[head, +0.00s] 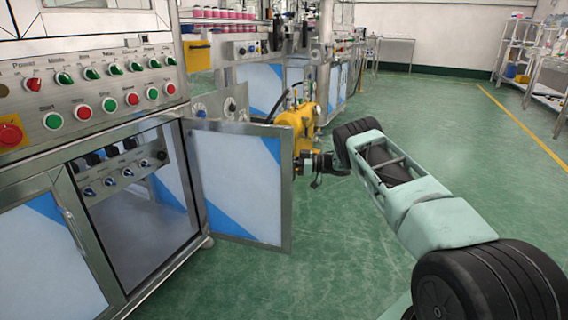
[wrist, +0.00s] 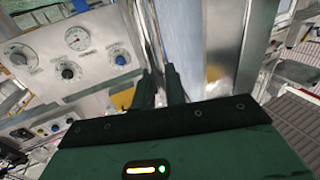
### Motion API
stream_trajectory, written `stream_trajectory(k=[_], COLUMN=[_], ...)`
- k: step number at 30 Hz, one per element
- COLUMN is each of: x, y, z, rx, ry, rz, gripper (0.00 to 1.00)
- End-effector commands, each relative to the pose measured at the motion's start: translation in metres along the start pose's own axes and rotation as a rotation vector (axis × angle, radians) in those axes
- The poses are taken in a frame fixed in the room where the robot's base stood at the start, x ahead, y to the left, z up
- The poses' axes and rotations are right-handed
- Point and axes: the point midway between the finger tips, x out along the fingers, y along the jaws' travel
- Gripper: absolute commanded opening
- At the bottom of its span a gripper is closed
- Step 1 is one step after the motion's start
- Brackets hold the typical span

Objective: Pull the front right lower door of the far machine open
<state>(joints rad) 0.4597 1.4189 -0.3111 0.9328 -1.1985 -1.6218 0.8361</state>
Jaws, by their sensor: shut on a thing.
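A lower door (head: 240,185) with a metal frame and a white and blue panel stands swung out from the machine with the button panel in the head view. The lower compartment beside it is open to view. My gripper (head: 300,165) is at the door's free edge, with the arm reaching in from the right. In the wrist view the two dark fingers (wrist: 160,88) are close together on a narrow upright metal part, which looks like the door's edge or handle. I cannot tell which. The exact contact is hidden in the head view.
Inside the open compartment is a small knob panel (head: 120,170). A yellow unit (head: 300,120) stands behind the door. A gauge panel (wrist: 75,55) is left of the fingers in the wrist view. Green floor (head: 450,120) lies clear at the right, before shelves (head: 520,50).

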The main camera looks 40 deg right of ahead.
Motion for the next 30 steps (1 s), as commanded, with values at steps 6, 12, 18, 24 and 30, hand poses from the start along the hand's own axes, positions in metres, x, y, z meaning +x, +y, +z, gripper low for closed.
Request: stream_trajectory(k=[6,12,18,24,30], x=[0.0,0.0,0.0,-0.015,-0.057], y=[0.0,0.0,0.0,0.001,0.001], z=[0.0,0.0,0.0,-0.002,-0.002], rx=[0.0,0.0,0.0,0.001,0.001], ry=[0.0,0.0,0.0,0.0,-0.002], rz=[0.001,0.001,0.001,0.003,0.004], gripper=[0.0,0.29,0.29,0.29,0.29])
